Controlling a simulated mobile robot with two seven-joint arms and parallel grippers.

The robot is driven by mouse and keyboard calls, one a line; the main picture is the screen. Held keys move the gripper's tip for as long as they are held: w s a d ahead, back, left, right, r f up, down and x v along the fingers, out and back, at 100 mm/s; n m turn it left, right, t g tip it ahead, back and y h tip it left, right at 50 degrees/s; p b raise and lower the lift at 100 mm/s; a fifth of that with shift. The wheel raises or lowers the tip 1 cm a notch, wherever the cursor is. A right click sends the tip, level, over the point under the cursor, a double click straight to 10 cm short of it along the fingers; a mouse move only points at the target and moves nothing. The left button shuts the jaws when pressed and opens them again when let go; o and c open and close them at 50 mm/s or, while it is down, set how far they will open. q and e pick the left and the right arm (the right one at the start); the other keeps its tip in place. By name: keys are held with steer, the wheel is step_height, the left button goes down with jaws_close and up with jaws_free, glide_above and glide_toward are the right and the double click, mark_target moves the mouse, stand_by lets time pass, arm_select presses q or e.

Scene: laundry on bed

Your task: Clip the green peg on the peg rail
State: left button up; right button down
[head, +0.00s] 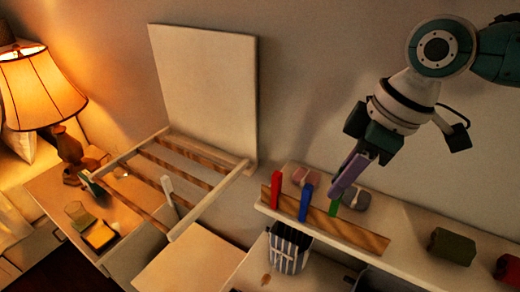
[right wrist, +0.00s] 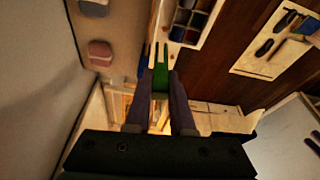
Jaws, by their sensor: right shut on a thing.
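My right gripper (head: 337,192) comes down from the upper right and is shut on the green peg (head: 334,209). The peg also shows between the two fingers in the right wrist view (right wrist: 161,80). In the head view the peg's lower end is at the wooden peg rail (head: 355,234); I cannot tell if it straddles the rail or is just in front of or above it. A red peg (head: 276,189) and a blue peg (head: 306,200) stand on the rail to the left. My left gripper is not in view.
A grey item (head: 356,199) and a pinkish item (head: 303,177) lie behind the rail. Green (head: 452,246) and red (head: 508,270) items lie to the right. A striped basket (head: 289,250) is below the shelf. A wooden rack (head: 185,178) stands left.

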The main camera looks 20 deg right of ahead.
steer(key=shift+w+d+r+m, duration=0.2)
steer(key=shift+d+r+m, duration=0.2)
steer(key=shift+d, duration=0.2)
steer(key=shift+w+d+r+m, duration=0.2)
steer(key=shift+d+r+m, duration=0.1)
steer(key=shift+d+r, duration=0.25)
steer(key=b, duration=0.2)
glide_above(337, 218)
steer(key=shift+f, duration=2.05)
steer(key=shift+f, duration=0.2)
steer(key=shift+f+b, duration=1.15)
steer(key=shift+f+b, duration=1.2)
steer(key=shift+f, duration=0.35)
